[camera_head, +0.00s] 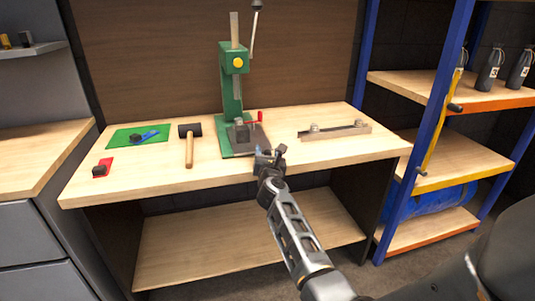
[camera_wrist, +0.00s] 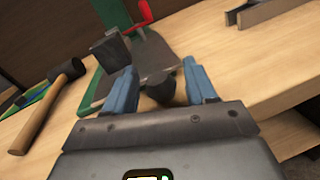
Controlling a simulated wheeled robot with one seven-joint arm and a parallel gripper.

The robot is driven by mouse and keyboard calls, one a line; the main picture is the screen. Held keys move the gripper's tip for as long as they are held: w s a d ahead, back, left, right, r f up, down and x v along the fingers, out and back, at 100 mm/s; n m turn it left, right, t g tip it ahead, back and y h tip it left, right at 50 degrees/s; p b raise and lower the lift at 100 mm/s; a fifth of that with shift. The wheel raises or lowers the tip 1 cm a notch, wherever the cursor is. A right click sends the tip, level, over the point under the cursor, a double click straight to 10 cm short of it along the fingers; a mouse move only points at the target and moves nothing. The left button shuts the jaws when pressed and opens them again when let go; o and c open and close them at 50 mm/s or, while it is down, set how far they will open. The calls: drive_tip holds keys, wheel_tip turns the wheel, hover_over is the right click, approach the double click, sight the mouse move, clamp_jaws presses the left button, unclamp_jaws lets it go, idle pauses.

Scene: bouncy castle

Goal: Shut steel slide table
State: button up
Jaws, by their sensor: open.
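A green arbor press (camera_head: 231,88) stands at the back middle of the workbench. At its base is a grey steel slide table (camera_head: 259,136), a flat plate that also shows in the wrist view (camera_wrist: 155,62). A dark block (camera_wrist: 110,53) sits on its left side and a red handle (camera_head: 253,119) stands behind. A dark round knob (camera_wrist: 162,90) shows at the plate's near end. My gripper (camera_head: 268,153) is at the front of the press, its blue fingers open (camera_wrist: 160,84). The knob appears between the fingers; I cannot tell whether they touch it. My gripper partly hides the plate's front in the head view.
A mallet (camera_head: 189,146), a green mat (camera_head: 126,137) with a blue tool and a red item (camera_head: 102,168) lie left on the bench (camera_head: 210,173). A metal rail (camera_head: 334,132) lies right. A blue-framed shelf (camera_head: 407,130) stands further right. The front strip of the bench is mostly clear.

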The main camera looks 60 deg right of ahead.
drive_tip(key=v, duration=0.7)
drive_tip(key=shift+a, duration=0.35)
drive_tip(key=shift+s, duration=0.15)
drive_tip(key=s+a+f+n+t+y, duration=0.15)
drive_tip(key=s+a+n, duration=0.25)
drive_tip(key=a+n, duration=0.4)
drive_tip(key=s+a+n+t+y, duration=0.3)
drive_tip(key=s+a+n, duration=0.2)
drive_tip(key=a+n, duration=0.35)
drive_tip(key=s+a+n+t+y, duration=0.2)
drive_tip(key=s+a+n+t, duration=0.15)
drive_tip(key=a+n, duration=0.45)
drive_tip(key=s+a+r+n+g+y, duration=0.1)
drive_tip(key=s+a+r+n+y, duration=0.2)
drive_tip(key=s+a+n, duration=0.5)
drive_tip(key=s+a+r+n+g+y, duration=0.1)
drive_tip(key=s+a+r+n+y, duration=0.2)
drive_tip(key=n, duration=1.5)
drive_tip(key=s+a+y, duration=0.3)
drive_tip(key=s+a, duration=0.3)
drive_tip(key=a, duration=0.1)
drive_tip(key=shift+r, duration=0.25)
